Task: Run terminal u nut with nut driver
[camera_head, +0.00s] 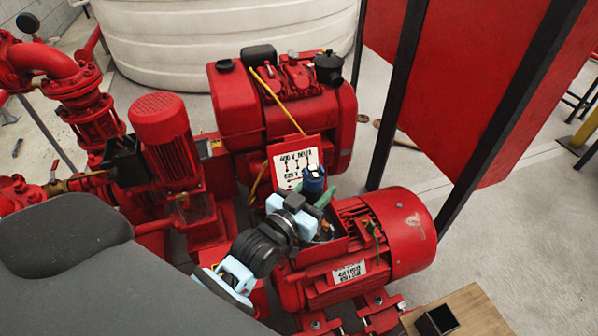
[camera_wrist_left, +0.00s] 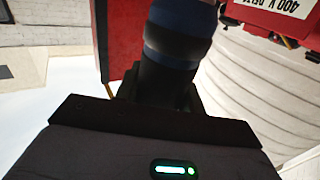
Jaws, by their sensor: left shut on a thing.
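The nut driver (camera_head: 314,178), with a blue and black body, stands roughly upright over the open terminal box (camera_head: 338,246) of the red motor (camera_head: 405,235). My left gripper (camera_head: 312,198) is shut on it. In the left wrist view the driver (camera_wrist_left: 180,35) fills the upper middle, gripped at its dark lower part. The driver's tip and the terminal u nut are hidden behind the gripper and arm, so I cannot tell whether they touch. My right gripper is not in view.
A white label plate (camera_head: 296,162) with a wiring diagram stands just behind the box. A red engine (camera_head: 285,105) is behind it, and a red vertical pump (camera_head: 168,145) is to the left. A wooden surface with a black open container (camera_head: 437,320) is at the lower right.

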